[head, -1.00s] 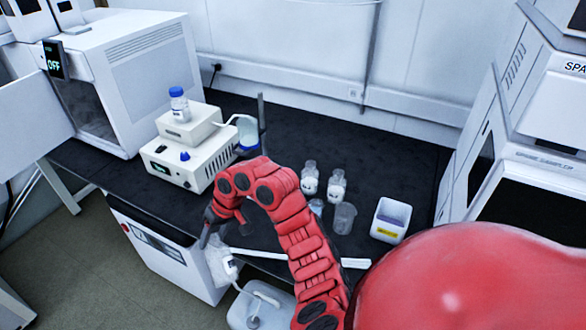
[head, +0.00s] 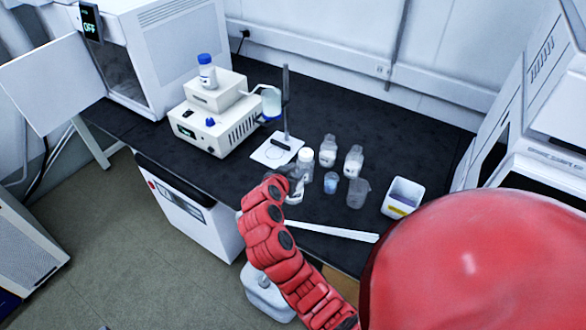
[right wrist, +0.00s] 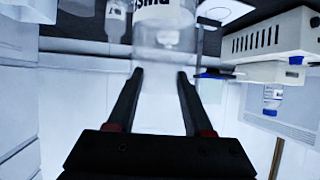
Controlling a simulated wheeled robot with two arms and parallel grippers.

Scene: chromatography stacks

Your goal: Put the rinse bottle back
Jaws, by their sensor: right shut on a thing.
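The rinse bottle, clear with a white cap, shows in the head view (head: 303,171) at the front part of the black bench, upright. It also shows in the right wrist view (right wrist: 165,38), with part of its printed label, between two dark fingers. My right gripper (right wrist: 160,78) is shut on it. In the head view my red right arm hides much of that gripper and part of the bottle. I cannot tell whether the bottle's base touches the bench. My left gripper is not in view.
Two clear bottles (head: 327,150) (head: 353,160), a small beaker (head: 331,183) and a larger one (head: 357,193) stand just right of the rinse bottle. A white bin (head: 402,198) is farther right. A stand with a white base (head: 277,150) and a pump box (head: 213,132) are behind left.

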